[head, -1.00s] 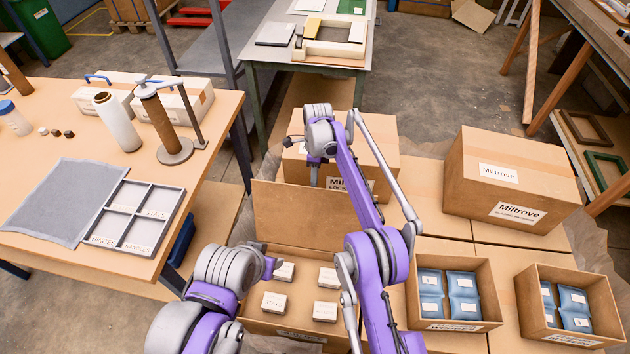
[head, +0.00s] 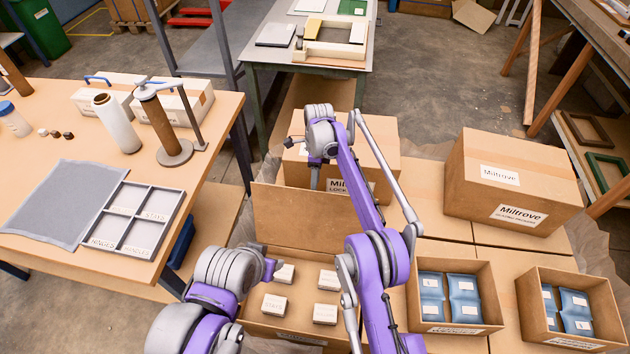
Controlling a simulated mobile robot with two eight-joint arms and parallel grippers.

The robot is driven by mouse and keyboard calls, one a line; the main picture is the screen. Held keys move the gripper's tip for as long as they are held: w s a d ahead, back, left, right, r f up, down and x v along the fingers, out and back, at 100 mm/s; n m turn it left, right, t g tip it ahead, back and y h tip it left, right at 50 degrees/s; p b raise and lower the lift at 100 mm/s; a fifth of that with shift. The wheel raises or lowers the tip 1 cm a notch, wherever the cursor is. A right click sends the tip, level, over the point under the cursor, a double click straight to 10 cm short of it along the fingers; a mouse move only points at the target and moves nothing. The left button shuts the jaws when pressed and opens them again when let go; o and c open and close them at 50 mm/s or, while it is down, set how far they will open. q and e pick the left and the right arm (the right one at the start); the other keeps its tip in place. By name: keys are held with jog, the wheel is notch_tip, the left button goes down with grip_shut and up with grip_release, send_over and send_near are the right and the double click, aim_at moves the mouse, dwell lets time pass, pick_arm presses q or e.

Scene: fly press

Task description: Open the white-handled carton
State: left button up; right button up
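An open brown carton (head: 290,338) sits low in front of me, with several small white boxes (head: 274,305) inside. A wide brown flap (head: 300,217) stands up at its far side. I cannot make out a white handle on it; my arms cover part of it. My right gripper (head: 315,181) points down near the flap's top edge, in front of a closed carton (head: 378,165). Whether it touches either is unclear. My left gripper (head: 269,268) is over the open carton's left part, near the small boxes. The fingers of both grippers are too small or hidden to read.
Two pale boxes with handles (head: 93,101) lie on the left table (head: 50,100), behind a white roll (head: 118,124) and a brown roll on a stand (head: 160,125). A large closed carton (head: 510,180) and two open cartons of blue packets (head: 463,328) (head: 572,336) stand right.

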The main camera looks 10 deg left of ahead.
pick_arm(q)
jog(key=w+r+p, duration=0.2)
jog(key=r+p, duration=0.1)
jog(key=shift+w+r, duration=0.3)
jog(key=shift+w, duration=0.05)
pick_arm(e)
notch_tip(320, 180, up, 11)
jog(key=w, duration=0.2)
jog(key=shift+f, duration=0.2)
pick_arm(q)
jog(key=shift+s, duration=0.1)
